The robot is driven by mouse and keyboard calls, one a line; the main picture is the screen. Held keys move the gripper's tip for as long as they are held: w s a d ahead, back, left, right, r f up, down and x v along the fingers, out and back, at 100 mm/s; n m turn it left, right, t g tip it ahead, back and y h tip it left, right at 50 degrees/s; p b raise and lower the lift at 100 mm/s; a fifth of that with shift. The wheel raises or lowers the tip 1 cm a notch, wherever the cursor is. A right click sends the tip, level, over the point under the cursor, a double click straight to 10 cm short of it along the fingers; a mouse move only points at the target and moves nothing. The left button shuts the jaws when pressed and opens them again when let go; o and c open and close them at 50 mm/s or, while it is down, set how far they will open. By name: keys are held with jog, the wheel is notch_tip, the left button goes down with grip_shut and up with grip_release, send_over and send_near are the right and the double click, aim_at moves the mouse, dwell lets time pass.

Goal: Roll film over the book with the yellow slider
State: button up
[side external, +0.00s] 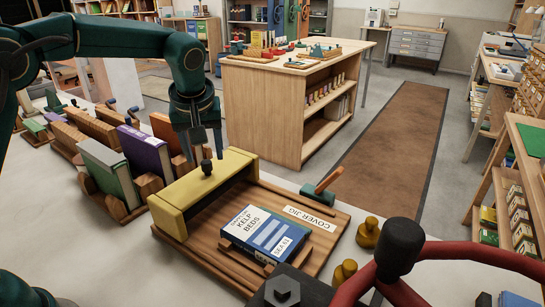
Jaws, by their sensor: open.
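The yellow slider (222,181) is a long bar spanning the left end of the wooden cover jig (325,237). A dark knob (207,168) stands up from its middle. The blue book (268,232), labelled "Kelp Beds", lies flat on the jig to the right of the slider, apart from it. My gripper (207,155) points down at the knob, open, with its fingertips at about the knob's height in the picture. I cannot tell whether they touch it or straddle it. No film can be made out over the book.
Upright books in wooden holders, one green (106,170) and one purple (146,153), stand left of the jig. A green-ended wooden lever (322,188) is at its back edge. Yellow knobs (368,232) and a red handwheel (470,252) are at the right front.

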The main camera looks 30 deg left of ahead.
jog(key=shift+x, duration=1.35)
grip_shut()
jog(key=shift+s+r, duration=0.1)
dwell(0.3)
